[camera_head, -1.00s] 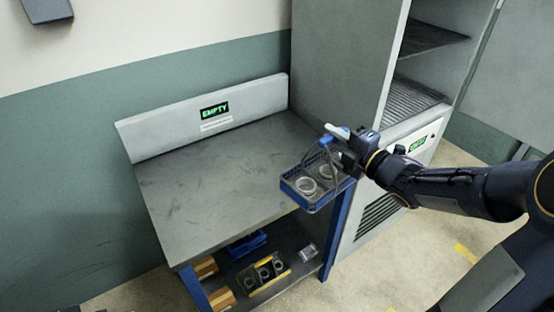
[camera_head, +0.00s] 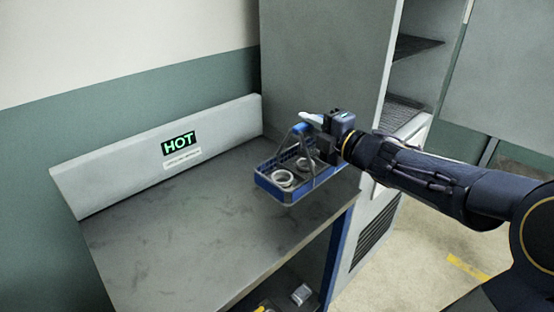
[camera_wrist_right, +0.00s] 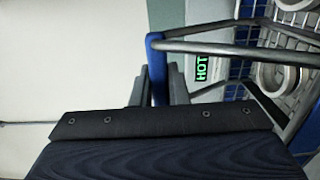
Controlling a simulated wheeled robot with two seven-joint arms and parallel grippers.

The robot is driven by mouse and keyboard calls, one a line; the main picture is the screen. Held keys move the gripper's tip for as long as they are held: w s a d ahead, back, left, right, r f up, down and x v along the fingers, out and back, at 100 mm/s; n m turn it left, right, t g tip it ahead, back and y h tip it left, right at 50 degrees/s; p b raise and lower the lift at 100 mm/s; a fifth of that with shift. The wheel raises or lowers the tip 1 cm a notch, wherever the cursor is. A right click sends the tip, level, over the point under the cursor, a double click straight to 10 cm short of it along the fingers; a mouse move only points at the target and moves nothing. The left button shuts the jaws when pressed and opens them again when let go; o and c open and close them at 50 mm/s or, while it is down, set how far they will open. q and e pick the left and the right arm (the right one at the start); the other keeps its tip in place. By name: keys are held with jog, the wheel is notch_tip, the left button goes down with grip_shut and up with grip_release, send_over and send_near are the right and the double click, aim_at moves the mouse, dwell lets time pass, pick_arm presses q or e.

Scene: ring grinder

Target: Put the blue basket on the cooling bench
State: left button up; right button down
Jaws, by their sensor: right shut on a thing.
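The blue basket (camera_head: 272,190) has wire sides, a raised handle and metal rings (camera_head: 283,178) inside. It appears level at the right part of the cooling bench (camera_head: 170,240); I cannot tell whether its bottom touches the bench top. My right gripper (camera_head: 306,128) is shut on the blue grip of the basket handle. In the right wrist view the blue grip (camera_wrist_right: 157,68) is between the fingers, with the basket (camera_wrist_right: 240,70) at the right. The bench's back panel carries a sign (camera_head: 179,143) reading HOT in green. My left gripper is not in view.
A tall grey cabinet (camera_head: 325,60) with open shelves (camera_head: 412,48) stands right behind the bench. A lower shelf under the bench holds small items (camera_head: 300,294). The bench top left of the basket is bare.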

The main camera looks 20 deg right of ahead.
jog(key=b, duration=0.2)
send_over(282, 157)
jog(key=f, duration=0.5)
jog(key=shift+w+d+f, duration=0.2)
jog(key=shift+w+d, duration=0.05)
jog(key=f, duration=0.2)
jog(key=w+a+f+b, duration=0.1)
jog(key=shift+w+f, duration=0.1)
jog(key=shift+f, duration=0.7)
jog(key=shift+f+b, duration=0.2)
jog(key=shift+b, duration=0.1)
jog(key=c, duration=1.4)
grip_release()
jog(key=shift+d, duration=0.1)
